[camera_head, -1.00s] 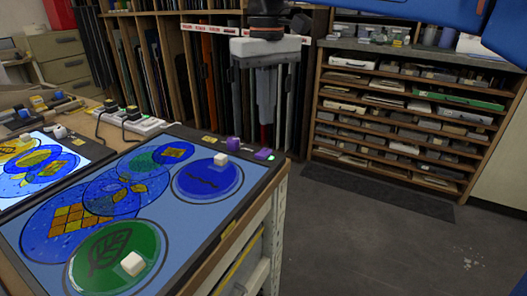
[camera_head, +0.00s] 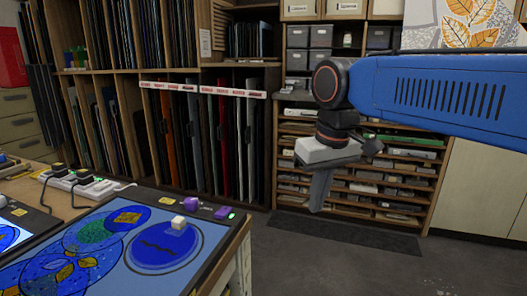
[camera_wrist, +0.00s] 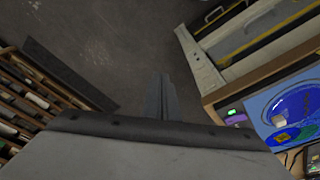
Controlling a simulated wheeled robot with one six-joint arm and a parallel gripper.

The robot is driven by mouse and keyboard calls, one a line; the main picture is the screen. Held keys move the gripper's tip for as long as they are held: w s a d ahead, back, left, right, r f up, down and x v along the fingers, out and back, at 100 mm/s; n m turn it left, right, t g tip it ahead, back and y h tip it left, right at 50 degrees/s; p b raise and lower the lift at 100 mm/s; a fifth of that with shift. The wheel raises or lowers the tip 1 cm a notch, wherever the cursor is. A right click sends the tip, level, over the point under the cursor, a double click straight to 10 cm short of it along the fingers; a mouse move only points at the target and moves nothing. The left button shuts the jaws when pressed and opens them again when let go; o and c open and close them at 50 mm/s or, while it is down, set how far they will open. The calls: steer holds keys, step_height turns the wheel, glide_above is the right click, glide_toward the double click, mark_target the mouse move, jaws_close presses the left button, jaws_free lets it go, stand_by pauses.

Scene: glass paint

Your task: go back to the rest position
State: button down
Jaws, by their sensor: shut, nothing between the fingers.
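My gripper (camera_head: 318,190) hangs in the air in the head view, to the right of the light table (camera_head: 110,228), apart from it. Its fingers point down and are shut with nothing between them. In the wrist view the closed fingers (camera_wrist: 162,95) show above bare floor. The blue upper arm reaches in from the right.
A rack of upright glass sheets (camera_head: 212,140) stands behind. A shelf unit with many low shelves (camera_head: 400,180) stands behind my gripper. A power strip (camera_head: 85,185) and purple blocks (camera_head: 222,212) sit at the table's back edge. The floor (camera_head: 330,262) to the right is clear.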

steer(key=s+d+f+m+t, duration=0.1)
steer(key=s+d+f+m, duration=0.1)
steer(key=s+d+f, duration=0.4)
steer(key=s+d+f+m+t, duration=0.2)
steer(key=s+d+f, duration=0.5)
steer(key=d+f, duration=0.4)
steer(key=shift+d+f+m+h, duration=0.3)
steer(key=shift+f+m+h, duration=0.1)
steer(key=shift+s, duration=0.1)
